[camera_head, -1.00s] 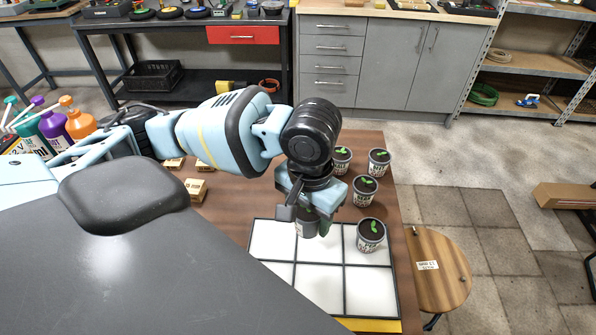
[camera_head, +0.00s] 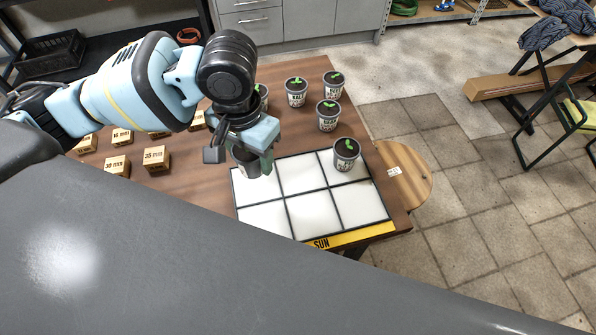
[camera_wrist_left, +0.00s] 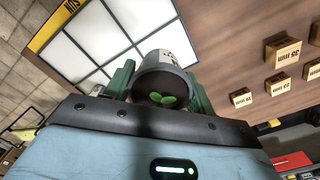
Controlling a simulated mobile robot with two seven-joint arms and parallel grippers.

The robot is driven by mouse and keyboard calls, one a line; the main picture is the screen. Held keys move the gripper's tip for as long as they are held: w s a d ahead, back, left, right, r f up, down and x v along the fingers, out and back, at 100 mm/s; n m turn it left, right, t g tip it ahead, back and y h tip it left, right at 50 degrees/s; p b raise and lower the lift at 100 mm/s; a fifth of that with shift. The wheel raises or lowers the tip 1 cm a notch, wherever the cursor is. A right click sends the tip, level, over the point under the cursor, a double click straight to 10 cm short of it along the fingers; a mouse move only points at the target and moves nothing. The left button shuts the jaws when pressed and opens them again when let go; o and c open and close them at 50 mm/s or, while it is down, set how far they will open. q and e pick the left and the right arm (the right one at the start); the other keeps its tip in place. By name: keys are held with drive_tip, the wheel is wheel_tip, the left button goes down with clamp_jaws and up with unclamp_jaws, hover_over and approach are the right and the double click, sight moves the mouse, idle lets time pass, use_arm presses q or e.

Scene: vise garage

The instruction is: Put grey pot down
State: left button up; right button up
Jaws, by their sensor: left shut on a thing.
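My left gripper (camera_head: 256,165) is shut on a grey pot (camera_head: 242,160), at the far left cell of the white grid tray (camera_head: 285,213). Whether the pot touches the tray is hard to tell. In the left wrist view the held pot (camera_wrist_left: 163,62) sits between the green fingers, with a small green seedling in dark soil. Another grey pot (camera_head: 346,154) with a seedling stands in the far right cell. The other visible cells look empty. My right gripper is not in view.
Several seedling pots, including one pot (camera_head: 328,116), stand on the wooden table (camera_head: 190,180) behind the tray. Wooden blocks with mm labels (camera_head: 156,159) lie to the left. A yellow SUN strip (camera_head: 345,236) edges the tray. A round stool (camera_head: 410,177) stands at the right.

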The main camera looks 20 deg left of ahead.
use_arm(q)
drive_tip(key=w+d+f+n, duration=0.1)
drive_tip(key=w+d+n, duration=0.1)
drive_tip(key=d+n, duration=0.5)
drive_tip(key=w+d+f+n, duration=0.2)
drive_tip(key=d+n, duration=0.6)
drive_tip(key=n, duration=0.9)
drive_tip(key=w+d+f+n+b, duration=0.1)
drive_tip(key=w+d+f+n, duration=0.1)
drive_tip(key=w+d+n, duration=0.2)
drive_tip(key=shift+d+n, duration=0.65)
drive_tip(key=shift+n, duration=0.65)
drive_tip(key=shift+d+n, duration=0.6)
drive_tip(key=shift+n, duration=0.7)
drive_tip(key=shift+d+n, duration=0.65)
drive_tip(key=shift+n, duration=0.65)
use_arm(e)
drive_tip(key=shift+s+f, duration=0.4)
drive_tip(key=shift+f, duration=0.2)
use_arm(q)
drive_tip(key=shift+a, duration=0.1)
